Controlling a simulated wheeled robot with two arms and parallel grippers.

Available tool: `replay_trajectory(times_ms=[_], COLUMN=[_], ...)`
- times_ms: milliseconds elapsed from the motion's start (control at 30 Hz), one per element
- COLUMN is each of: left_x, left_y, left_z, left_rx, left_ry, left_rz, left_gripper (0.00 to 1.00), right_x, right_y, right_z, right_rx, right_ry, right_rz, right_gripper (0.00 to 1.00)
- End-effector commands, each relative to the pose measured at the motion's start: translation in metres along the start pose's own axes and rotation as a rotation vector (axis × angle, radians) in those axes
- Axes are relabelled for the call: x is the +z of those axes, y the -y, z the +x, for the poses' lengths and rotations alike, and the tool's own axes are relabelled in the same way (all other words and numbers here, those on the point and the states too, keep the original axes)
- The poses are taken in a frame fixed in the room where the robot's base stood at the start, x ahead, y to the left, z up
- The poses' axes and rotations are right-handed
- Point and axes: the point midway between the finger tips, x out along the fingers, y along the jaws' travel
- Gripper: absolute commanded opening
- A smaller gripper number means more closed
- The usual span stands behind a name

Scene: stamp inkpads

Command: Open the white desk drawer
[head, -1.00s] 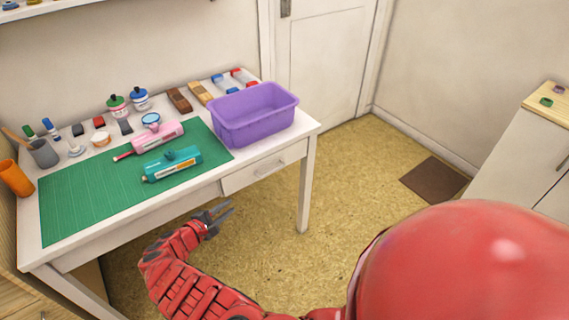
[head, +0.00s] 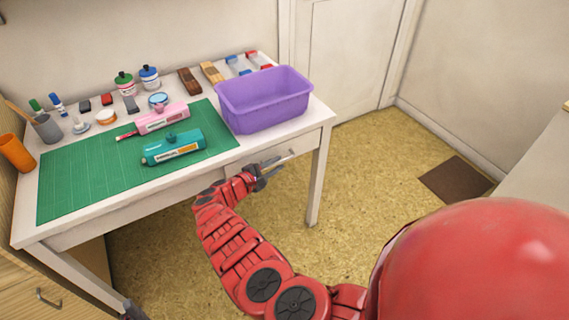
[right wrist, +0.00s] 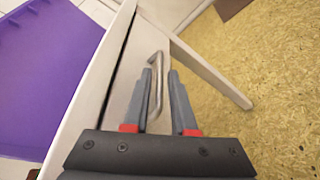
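The white drawer front (head: 240,165) is under the right part of the white desk (head: 318,118) and looks closed; my right gripper partly covers it. It also shows in the right wrist view (right wrist: 120,92). Its metal bar handle (right wrist: 158,85) lies between the two fingers of my right gripper (right wrist: 161,72). The fingers are apart, with the handle close to the left finger; I cannot tell if they touch. In the head view my right gripper (head: 278,166) is at the drawer front. A small dark tip at the bottom left may be my left gripper (head: 132,311); its fingers cannot be made out.
A purple bin (head: 263,105) stands on the desk above the drawer. A green mat (head: 90,190) holds a teal bottle (head: 172,148) and a pink one (head: 162,118). A desk leg (head: 317,185) stands right of my gripper. The floor (head: 350,210) before the drawer is clear.

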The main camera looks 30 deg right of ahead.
Motion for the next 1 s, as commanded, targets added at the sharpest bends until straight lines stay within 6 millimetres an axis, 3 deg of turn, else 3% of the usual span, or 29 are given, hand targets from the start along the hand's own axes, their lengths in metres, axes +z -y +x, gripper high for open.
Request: replay_trajectory(times_ms=[100,233,633,767,1000], left_x=[0.002,0.003,0.003,0.003,0.003], left_y=[-0.001,-0.001,-0.001,-0.001,-0.001], left_z=[-0.013,-0.018,-0.019,-0.019,-0.019], left_rx=[0.000,0.000,0.000,0.000,0.000], left_ry=[0.000,0.000,0.000,0.000,0.000], left_rz=[0.000,0.000,0.000,0.000,0.000], left_gripper=[1.00,1.00,1.00,1.00,1.00], right_x=[-0.002,-0.002,-0.001,-0.001,-0.001], right_y=[0.004,0.003,0.000,0.000,0.001], right_z=[0.023,0.038,0.045,0.044,0.044], right_rx=[-0.002,-0.001,0.000,0.000,0.000], right_ry=[-0.001,-0.002,-0.002,-0.003,-0.003], right_rz=[0.002,0.000,-0.001,-0.001,-0.001], right_gripper=[0.25,0.25,0.25,0.01,0.00])
